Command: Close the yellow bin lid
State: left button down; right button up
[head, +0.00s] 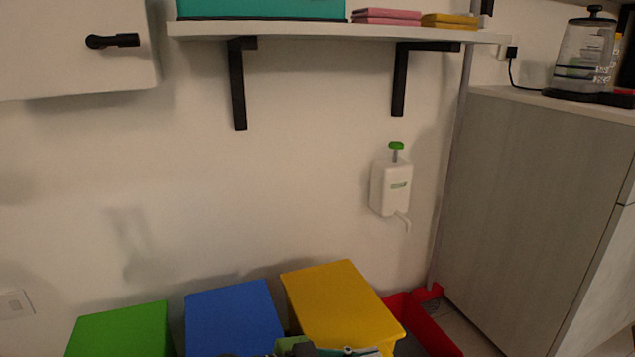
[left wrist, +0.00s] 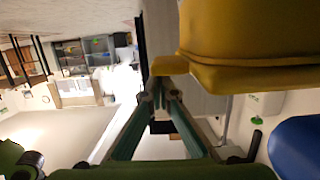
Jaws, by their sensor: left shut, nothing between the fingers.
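The yellow bin (head: 340,300) stands at the bottom of the head view, its flat yellow lid facing up. In the left wrist view, the yellow bin (left wrist: 250,30) fills the top right, and its lid's rim (left wrist: 250,78) shows a small tab (left wrist: 168,66). The lid looks down or nearly down, but I cannot tell if it is fully closed. My left gripper (left wrist: 167,92) is shut and empty, its fingertips just by the tab; I cannot tell if they touch. In the head view only part of it shows at the bottom edge. My right gripper is not in view.
A blue bin (head: 233,318) and a green bin (head: 120,330) stand left of the yellow one. A red bin (head: 425,325) is to its right, beside a grey cabinet (head: 535,200). A white dispenser (head: 390,188) hangs on the wall above, under a shelf (head: 330,32).

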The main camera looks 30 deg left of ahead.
pick_arm(q)
jog(key=shift+s+f, duration=0.1)
jog(key=shift+f, duration=0.25)
